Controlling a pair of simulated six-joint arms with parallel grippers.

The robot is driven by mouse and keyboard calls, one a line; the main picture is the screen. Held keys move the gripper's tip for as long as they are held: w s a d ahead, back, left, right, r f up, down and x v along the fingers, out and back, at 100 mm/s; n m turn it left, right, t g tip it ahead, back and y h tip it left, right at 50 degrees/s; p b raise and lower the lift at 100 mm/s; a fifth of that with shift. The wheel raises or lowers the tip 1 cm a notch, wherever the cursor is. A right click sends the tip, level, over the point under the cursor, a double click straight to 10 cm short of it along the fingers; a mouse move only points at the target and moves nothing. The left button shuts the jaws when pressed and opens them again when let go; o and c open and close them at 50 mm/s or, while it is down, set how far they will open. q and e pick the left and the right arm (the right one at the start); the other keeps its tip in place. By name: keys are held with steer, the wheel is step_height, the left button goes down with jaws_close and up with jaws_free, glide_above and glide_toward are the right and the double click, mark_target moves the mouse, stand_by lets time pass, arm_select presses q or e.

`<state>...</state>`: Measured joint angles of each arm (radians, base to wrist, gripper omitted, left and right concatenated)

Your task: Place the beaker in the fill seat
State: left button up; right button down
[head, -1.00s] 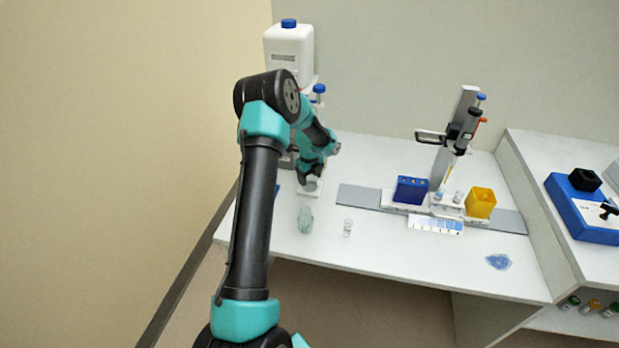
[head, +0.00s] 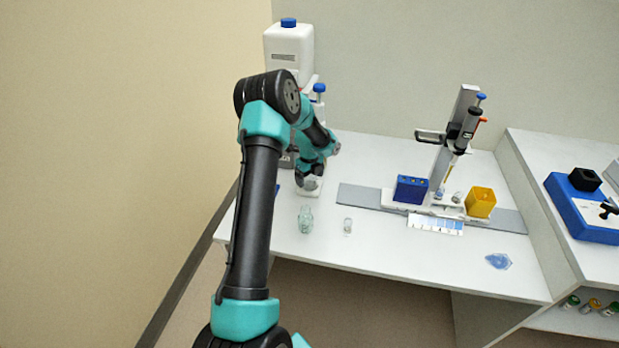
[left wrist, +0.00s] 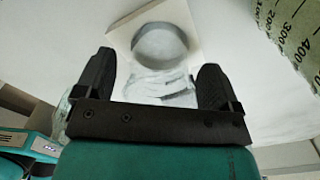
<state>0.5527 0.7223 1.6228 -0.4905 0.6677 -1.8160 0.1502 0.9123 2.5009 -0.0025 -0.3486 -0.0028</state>
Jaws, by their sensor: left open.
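The beaker (left wrist: 160,86) is clear glass and shows between my left fingers in the left wrist view, with a gap to either finger. It appears to stand at the fill seat, a pale plate (left wrist: 121,38) with a grey round area. In the head view the beaker (head: 312,184) is small and partly covered by my arm, over the seat's white base (head: 309,193) below the dispenser. I cannot tell how exactly it is seated. My left gripper (head: 307,178) is open around the beaker; its fingers also show in the left wrist view (left wrist: 157,61). My right gripper is out of view.
A greenish glass bottle (head: 306,219) and a small clear vial (head: 348,225) stand in front of the seat. The white dispenser tank (head: 290,52) rises behind. A pipette stand, blue box (head: 411,189) and yellow box (head: 480,202) are further right. The table's front middle is clear.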

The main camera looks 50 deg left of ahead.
arm_select(q)
step_height(320, 180, up, 12)
stand_by(0.6)
